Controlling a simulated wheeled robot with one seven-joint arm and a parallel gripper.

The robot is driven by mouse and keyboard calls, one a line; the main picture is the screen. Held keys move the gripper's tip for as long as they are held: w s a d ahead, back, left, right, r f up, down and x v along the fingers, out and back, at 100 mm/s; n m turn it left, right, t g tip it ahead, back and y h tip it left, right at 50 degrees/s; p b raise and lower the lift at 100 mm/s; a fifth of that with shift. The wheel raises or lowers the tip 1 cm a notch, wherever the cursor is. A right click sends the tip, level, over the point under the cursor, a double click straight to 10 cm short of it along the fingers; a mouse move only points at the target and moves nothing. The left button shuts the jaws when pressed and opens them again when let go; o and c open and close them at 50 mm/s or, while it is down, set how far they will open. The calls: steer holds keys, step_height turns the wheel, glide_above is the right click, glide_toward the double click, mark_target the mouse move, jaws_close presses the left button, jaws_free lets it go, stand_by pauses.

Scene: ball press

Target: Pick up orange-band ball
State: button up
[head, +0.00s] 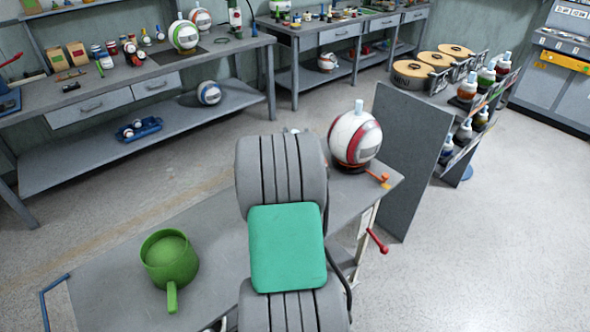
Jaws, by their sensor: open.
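In the head view, a small ball with an orange-brown band and a pale nub on top (467,90) sits at the near end of the upper row of a rack at the right. It looks like the orange-band ball, though it is small in the picture. A large white ball with a red band (354,138) stands on a dark base at the far end of the near table, right of my arm. My grey ribbed arm with a green pad fills the lower middle.
The near grey table (115,290) holds a green mug-like vessel (168,258). A red-knobbed lever (379,242) sticks out at its right side. A grey upright panel (408,160) stands between table and rack (447,169). Workbenches line the back wall. Floor at the lower right is clear.

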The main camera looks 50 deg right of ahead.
steer(key=shift+d, duration=0.2)
jaws_close()
stand_by(0.4)
stand_by(0.9)
